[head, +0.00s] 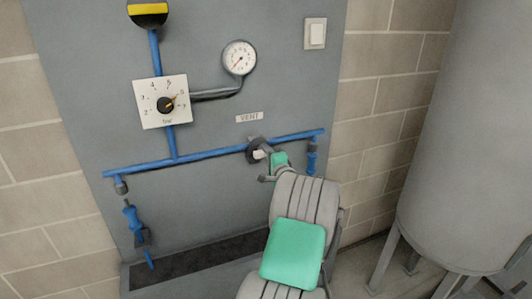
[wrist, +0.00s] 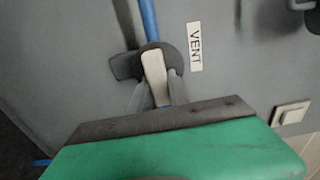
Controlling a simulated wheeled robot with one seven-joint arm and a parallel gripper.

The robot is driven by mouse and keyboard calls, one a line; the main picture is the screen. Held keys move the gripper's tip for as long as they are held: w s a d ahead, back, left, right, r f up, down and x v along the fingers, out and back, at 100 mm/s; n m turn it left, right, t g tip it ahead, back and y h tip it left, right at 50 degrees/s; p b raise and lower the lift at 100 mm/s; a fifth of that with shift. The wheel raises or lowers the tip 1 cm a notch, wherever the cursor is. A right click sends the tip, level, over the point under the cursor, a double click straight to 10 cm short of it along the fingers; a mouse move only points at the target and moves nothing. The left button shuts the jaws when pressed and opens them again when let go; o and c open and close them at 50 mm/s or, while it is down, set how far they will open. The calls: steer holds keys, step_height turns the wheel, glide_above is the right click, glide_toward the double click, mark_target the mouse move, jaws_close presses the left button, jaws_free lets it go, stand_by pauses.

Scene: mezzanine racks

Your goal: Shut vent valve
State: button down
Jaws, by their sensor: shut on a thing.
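The vent valve (head: 253,143) is a dark round body on the blue horizontal pipe, below and beside the VENT label (head: 249,117). In the wrist view its dark body (wrist: 173,56) surrounds a pale handle (wrist: 153,66). The handle looks roughly in line with the blue pipe there. My gripper (head: 263,158) reaches the valve from the lower right. In the wrist view the grey fingers of my gripper (wrist: 159,90) are shut on the pale handle, one on each side. My gripper and wrist hide part of the valve in the head view.
A pressure gauge (head: 239,58) and a bar dial (head: 150,101) are on the panel above. A light switch (head: 315,33) is at upper right. Blue hose ends hang left (head: 133,222) and right (head: 311,158). A large grey tank (head: 465,140) stands at right.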

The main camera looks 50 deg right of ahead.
steer(key=shift+m, duration=0.3)
steer(key=c, duration=1.2)
jaws_free()
steer(key=shift+c, duration=0.2)
steer(key=b+v, duration=0.1)
steer(key=v, duration=0.7)
steer(key=shift+d, duration=0.1)
